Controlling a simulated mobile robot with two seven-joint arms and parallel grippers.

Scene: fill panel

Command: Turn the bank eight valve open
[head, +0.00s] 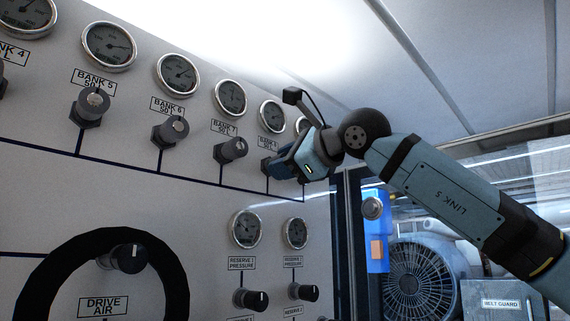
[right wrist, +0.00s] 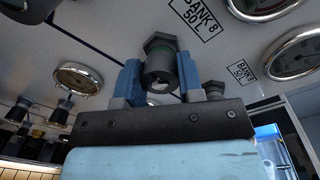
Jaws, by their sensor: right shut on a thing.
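The bank eight valve is a dark round knob on a hexagonal base. In the right wrist view the knob (right wrist: 160,68) sits between my gripper's blue fingers, beside the label reading BANK 8 (right wrist: 195,15). In the head view only the valve's dark base (head: 266,166) shows, under the bank 8 label (head: 269,142); the gripper hides the rest. My right gripper (head: 281,165) is shut on this knob, with one finger on each side of it in the right wrist view (right wrist: 158,84). My left gripper is not in view.
The bank 7 valve (head: 231,150) stands close to the left of my gripper. Another valve (right wrist: 214,88) shows just behind the right finger. Two reserve knobs (head: 250,298) (head: 303,292) lie below. A fan (head: 415,281) stands beyond the panel's right edge.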

